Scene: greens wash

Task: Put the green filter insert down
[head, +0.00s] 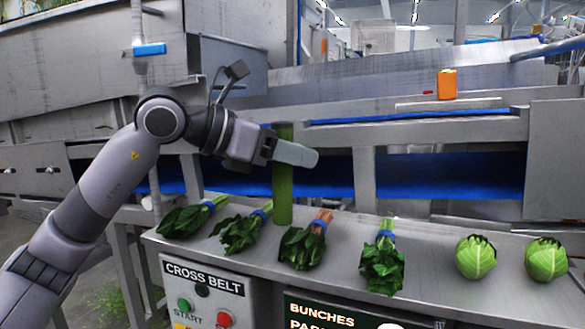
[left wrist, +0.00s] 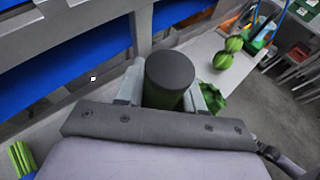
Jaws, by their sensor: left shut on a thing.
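The green filter insert is a tall upright green cylinder (head: 283,190) in the head view, above or at the back of the steel shelf, behind the row of bunches. In the left wrist view its dark round top (left wrist: 170,70) shows between the two fingers. My left gripper (head: 288,153) is shut on its upper part, coming from the left. Whether its lower end touches the shelf, I cannot tell. My right gripper is not in view.
Several leafy bunches with blue bands, one of them (head: 382,264), lie along the steel shelf (head: 425,250). Two cabbages (head: 476,257) (head: 546,259) sit at its right. An orange container (head: 447,84) stands higher up behind. A blue belt (head: 440,176) runs behind the shelf.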

